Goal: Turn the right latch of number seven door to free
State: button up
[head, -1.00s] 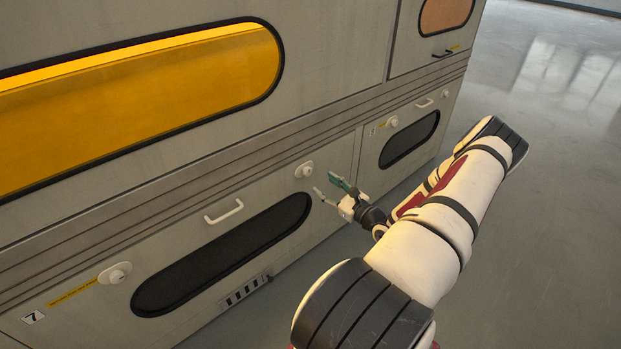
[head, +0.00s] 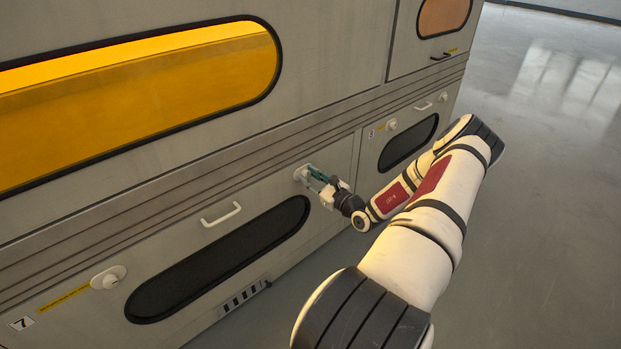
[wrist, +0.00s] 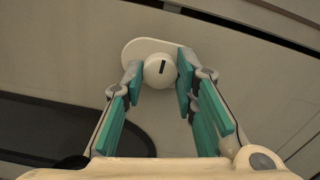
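The number seven door (head: 170,262) is the lower grey panel with a "7" label (head: 21,324) at its left end. Its right latch is a round white knob (wrist: 160,70) on an oval plate, with a dark slot mark that stands near upright in the wrist view. In the head view the right latch (head: 299,173) is partly hidden by my gripper. My gripper (wrist: 160,82) is open, with its green-padded fingers on either side of the knob. Whether the pads touch the knob I cannot tell. The left latch (head: 108,278) sits by a yellow strip.
A white handle (head: 222,214) and a dark oval window (head: 220,259) are on the door, left of my gripper. Another small door (head: 404,138) with its own latch is to the right. The floor (head: 540,200) at the right is clear.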

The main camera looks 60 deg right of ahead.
grip_shut()
jog(key=shift+m+p, duration=0.3)
jog(key=m+p, duration=0.2)
jog(key=m, duration=0.1)
jog(key=shift+r+m, duration=0.1)
jog(key=shift+m, duration=0.2)
jog(key=m+p, duration=0.2)
jog(key=m, duration=0.2)
jog(key=shift+m, duration=0.3)
jog(key=m+p, duration=0.1)
jog(key=m, duration=0.3)
jog(key=shift+m+p, duration=0.4)
jog(key=shift+m, duration=2.1)
